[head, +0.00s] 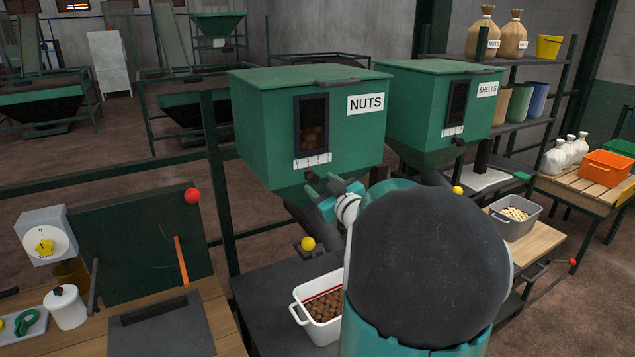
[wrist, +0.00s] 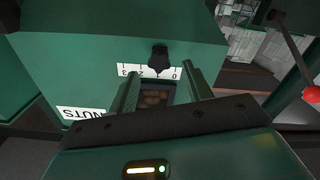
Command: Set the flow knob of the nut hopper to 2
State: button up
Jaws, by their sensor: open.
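The nut hopper (head: 260,115) is a green box with a NUTS label and a dark window. Its white scale plate (head: 313,161) sits under the window, with the small black flow knob (head: 312,177) just below. In the wrist view the hopper shows upside down; the scale (wrist: 130,70) runs 3 to 0 from left to right, and the black knob (wrist: 158,58) seems to point near 1, though its exact setting is hard to read. My gripper (head: 338,187) is open; in the wrist view its two fingers (wrist: 162,75) stand apart, one either side of the knob's line, without visible contact.
A similar SHELLS hopper (head: 432,105) stands to the right. Below the nut hopper is a white tub (head: 300,305) of nuts and a yellow ball-ended lever (head: 308,243). A red ball (head: 193,196) tops a lever at left. My arm blocks part of the bench.

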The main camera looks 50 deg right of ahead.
jog(key=shift+x, duration=1.3)
grip_shut()
jog(key=shift+s+d, duration=0.25)
jog(key=shift+d, duration=0.5)
jog(key=shift+s+d, duration=0.25)
jog(key=shift+d, duration=0.5)
grip_release()
